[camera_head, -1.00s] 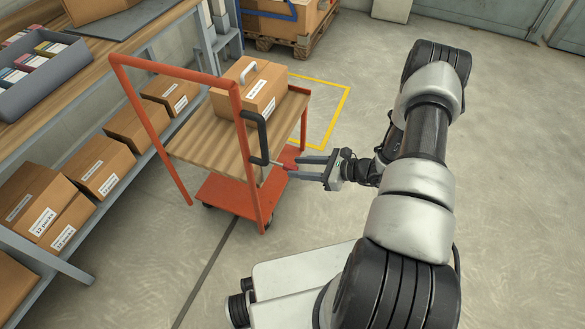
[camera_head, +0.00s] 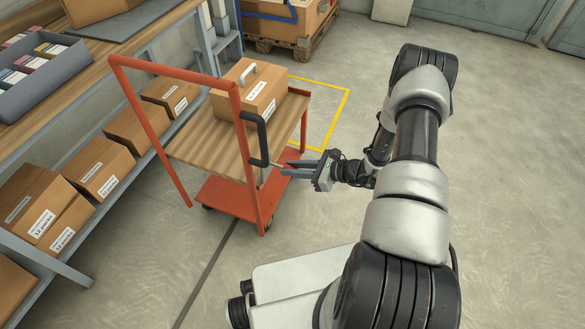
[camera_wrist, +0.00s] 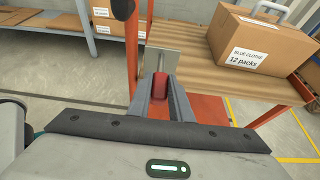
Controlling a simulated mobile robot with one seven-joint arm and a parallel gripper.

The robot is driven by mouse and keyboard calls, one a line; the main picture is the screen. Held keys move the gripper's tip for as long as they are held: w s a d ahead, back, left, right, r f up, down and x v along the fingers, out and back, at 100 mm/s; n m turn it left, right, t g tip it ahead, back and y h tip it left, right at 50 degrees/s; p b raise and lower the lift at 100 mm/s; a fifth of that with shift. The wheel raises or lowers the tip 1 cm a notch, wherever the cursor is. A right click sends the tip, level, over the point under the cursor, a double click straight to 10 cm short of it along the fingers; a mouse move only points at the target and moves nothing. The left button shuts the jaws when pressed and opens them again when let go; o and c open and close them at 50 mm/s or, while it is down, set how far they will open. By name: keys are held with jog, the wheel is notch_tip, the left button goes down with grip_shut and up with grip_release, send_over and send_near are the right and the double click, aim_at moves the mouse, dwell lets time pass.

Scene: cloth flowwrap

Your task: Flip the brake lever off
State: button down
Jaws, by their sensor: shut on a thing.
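The orange cart (camera_head: 184,78) stands left of my arm, its wooden deck carrying a cardboard box. The brake lever (camera_head: 273,163) is a thin metal rod by the cart's near right post. Its red grip shows in the wrist view (camera_wrist: 160,85), between the fingers of my gripper. My gripper (camera_head: 290,168) is shut on this red grip; it also shows in the wrist view (camera_wrist: 158,98). In the head view the fingers hide most of the grip. A pale metal plate (camera_wrist: 163,61) stands just beyond the grip in the wrist view.
The carton of blue cloths (camera_head: 252,92) sits on the cart deck. A black handle (camera_head: 263,140) is on the cart's near post, close to my fingers. A shelf with cartons (camera_head: 98,168) lines the left. A yellow floor outline (camera_head: 340,110) lies behind. The floor at right is clear.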

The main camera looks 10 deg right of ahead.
jog(key=shift+a+r+g+h+p, duration=0.1)
jog(key=shift+r+g+h+p, duration=0.25)
jog(key=shift+r+p, duration=0.6)
jog(key=shift+w+h+p, duration=0.1)
jog(key=shift+h+p, duration=0.25)
jog(key=shift+h, duration=0.1)
jog(key=shift+f+g, duration=0.1)
jog(key=shift+g, duration=0.15)
jog(key=c, duration=1.6)
grip_release()
jog(key=p+v, duration=0.2)
jog(key=v, duration=1.5)
